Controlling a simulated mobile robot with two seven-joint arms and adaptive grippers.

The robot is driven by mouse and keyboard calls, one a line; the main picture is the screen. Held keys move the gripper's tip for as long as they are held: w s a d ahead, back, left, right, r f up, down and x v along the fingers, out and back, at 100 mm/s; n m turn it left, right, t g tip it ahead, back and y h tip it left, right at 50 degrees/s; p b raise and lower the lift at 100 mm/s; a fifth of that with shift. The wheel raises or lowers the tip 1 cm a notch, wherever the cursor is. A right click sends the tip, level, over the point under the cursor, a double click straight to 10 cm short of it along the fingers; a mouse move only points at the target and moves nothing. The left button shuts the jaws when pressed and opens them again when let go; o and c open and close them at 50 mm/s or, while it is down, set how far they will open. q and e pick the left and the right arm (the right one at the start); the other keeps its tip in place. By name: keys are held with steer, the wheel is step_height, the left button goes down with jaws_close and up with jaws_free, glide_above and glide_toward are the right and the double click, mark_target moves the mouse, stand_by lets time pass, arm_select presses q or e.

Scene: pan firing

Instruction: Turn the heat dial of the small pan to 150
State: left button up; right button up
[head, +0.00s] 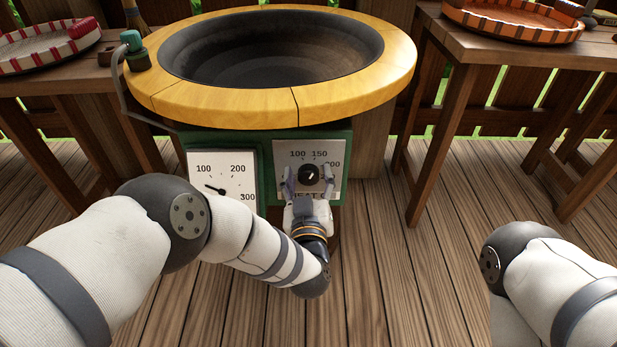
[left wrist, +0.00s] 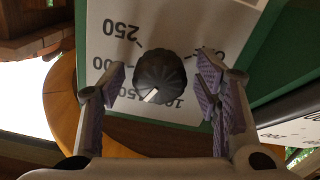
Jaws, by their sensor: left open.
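The heat dial is a black ribbed knob (head: 309,175) on a grey plate (head: 333,188) on the green front of the pan's stand. It also shows in the left wrist view (left wrist: 160,72), where its white mark points between 100 and 150. My left gripper (head: 309,181) is open, with a finger on each side of the knob; in the left wrist view its pads (left wrist: 162,82) appear apart from it. The small pan (head: 275,50) is dark inside with a yellow rim. My right arm shows at the lower right, its gripper out of frame.
A white gauge (head: 228,172) left of the dial has its needle pointing left, just below 100. A wooden table (head: 495,47) with an orange tray (head: 513,22) stands right; another with a red-and-white tray (head: 45,40) stands left. The plank floor in front is clear.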

arm_select(q)
steer(key=s, duration=1.2)
